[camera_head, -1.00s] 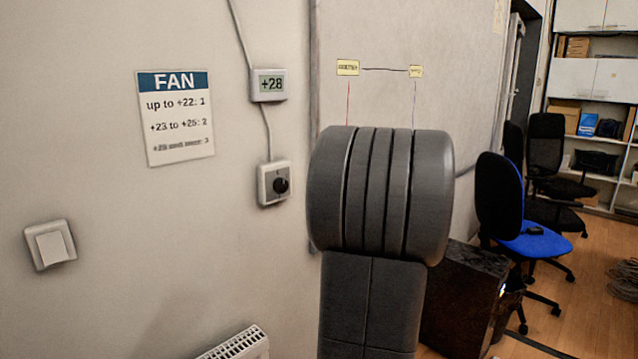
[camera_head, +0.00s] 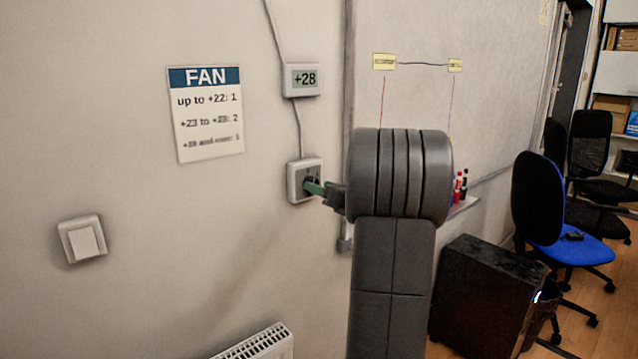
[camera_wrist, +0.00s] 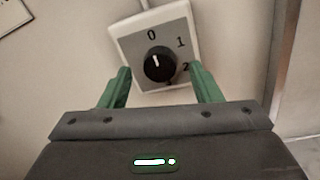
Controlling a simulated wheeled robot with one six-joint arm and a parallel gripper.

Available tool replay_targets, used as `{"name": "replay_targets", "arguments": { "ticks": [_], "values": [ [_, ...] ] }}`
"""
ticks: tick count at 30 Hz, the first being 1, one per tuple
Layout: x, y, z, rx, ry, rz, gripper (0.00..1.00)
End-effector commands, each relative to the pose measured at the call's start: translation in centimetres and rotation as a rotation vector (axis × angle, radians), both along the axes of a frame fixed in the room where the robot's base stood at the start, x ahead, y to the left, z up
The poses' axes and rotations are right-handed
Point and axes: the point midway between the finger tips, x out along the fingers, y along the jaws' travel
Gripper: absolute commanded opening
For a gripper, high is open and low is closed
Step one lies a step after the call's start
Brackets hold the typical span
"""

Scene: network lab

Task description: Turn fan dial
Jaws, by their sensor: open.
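The fan dial is a round black knob (camera_wrist: 159,64) on a square light-grey wall plate (camera_wrist: 181,32) marked 0, 1, 2 and a partly hidden number. Its white pointer line points up, close to the 0. My gripper (camera_wrist: 160,80) is open, with one green finger to each side of the knob's lower part and nothing between them that I can see gripped. In the head view the plate (camera_head: 294,181) is on the wall, and my gripper (camera_head: 316,188) reaches it from the right, covering the knob. The display (camera_head: 304,79) above reads +28.
A FAN sign (camera_head: 206,115) on the wall lists temperatures and settings; its last line is blurred. A light switch (camera_head: 82,239) is at left and a radiator (camera_head: 258,343) below. A black cabinet (camera_head: 487,295) and chairs (camera_head: 540,198) stand at right.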

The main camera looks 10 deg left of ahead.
Motion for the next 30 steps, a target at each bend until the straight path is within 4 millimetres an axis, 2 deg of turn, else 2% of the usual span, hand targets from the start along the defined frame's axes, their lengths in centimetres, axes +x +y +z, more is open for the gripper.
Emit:
{"name": "replay_targets", "arguments": {
  "ticks": [4, 14, 17, 21, 30],
  "values": [
    [0.74, 1.17, 0.03, 0.0, 0.001, 0.001, 0.58],
    [0.98, 1.41, -0.01, 0.0, 0.001, -0.001, 0.58],
    [0.97, 1.41, -0.02, 0.0, 0.001, -0.001, 0.42],
    [0.97, 1.41, -0.02, 0.0, 0.001, -0.001, 0.15],
    [0.96, 1.4, -0.11, 0.017, 0.021, 0.0, 0.13]
  ]
}}
